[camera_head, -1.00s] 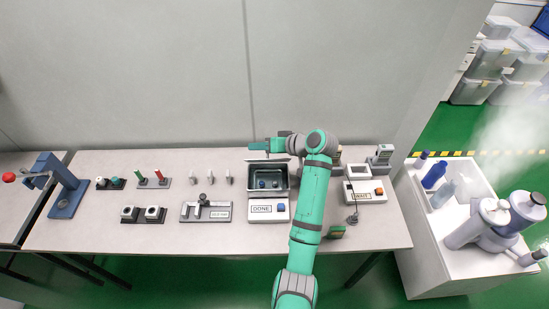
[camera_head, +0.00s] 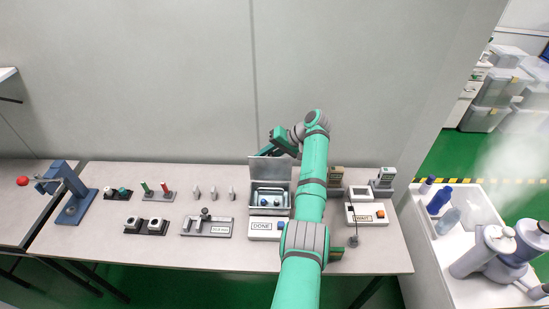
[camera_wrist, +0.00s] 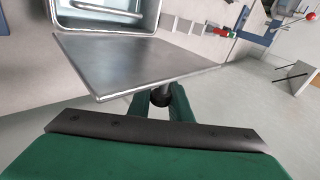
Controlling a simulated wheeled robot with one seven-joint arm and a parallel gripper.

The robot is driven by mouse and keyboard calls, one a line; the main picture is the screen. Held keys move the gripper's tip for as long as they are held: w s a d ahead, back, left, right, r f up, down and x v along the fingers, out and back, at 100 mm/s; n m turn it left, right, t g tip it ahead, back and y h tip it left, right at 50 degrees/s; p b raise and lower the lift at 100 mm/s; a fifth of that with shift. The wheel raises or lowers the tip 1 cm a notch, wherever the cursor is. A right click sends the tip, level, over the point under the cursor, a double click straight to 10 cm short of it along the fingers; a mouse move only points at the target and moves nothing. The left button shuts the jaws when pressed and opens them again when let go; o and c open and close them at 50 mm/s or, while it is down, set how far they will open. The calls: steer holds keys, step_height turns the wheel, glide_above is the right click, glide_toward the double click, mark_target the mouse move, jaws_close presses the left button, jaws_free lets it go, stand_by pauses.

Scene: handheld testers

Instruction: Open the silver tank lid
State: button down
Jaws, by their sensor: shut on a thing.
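The silver tank (camera_head: 290,200) stands on the table right of centre, its top uncovered. Blue and light-coloured parts show inside it. Its silver lid (camera_head: 265,172) is raised at the back edge, its inner face toward the head camera. In the wrist view, the lid (camera_wrist: 140,62) fills the middle, with the open tank (camera_wrist: 70,22) beyond it. My gripper (camera_head: 274,147) is behind the raised lid. In the wrist view, my gripper (camera_wrist: 160,104) is shut on the dark knob (camera_wrist: 160,95) at the lid's outer side; the fingers partly hide it.
A DONE box (camera_head: 266,228) stands in front of the tank. A box with an orange button (camera_head: 380,214) and small devices are to the right. A slide fixture (camera_head: 206,226) is to the left. The wall rises behind the table.

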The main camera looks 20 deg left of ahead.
steer(key=shift+d+f+g, duration=0.1)
steer(key=shift+f+g, duration=0.2)
steer(key=shift+f, duration=0.3)
steer(key=c, duration=1.6)
jaws_free()
steer(key=shift+c, duration=0.2)
steer(key=shift+w+r, duration=0.1)
steer(key=shift+r, duration=0.2)
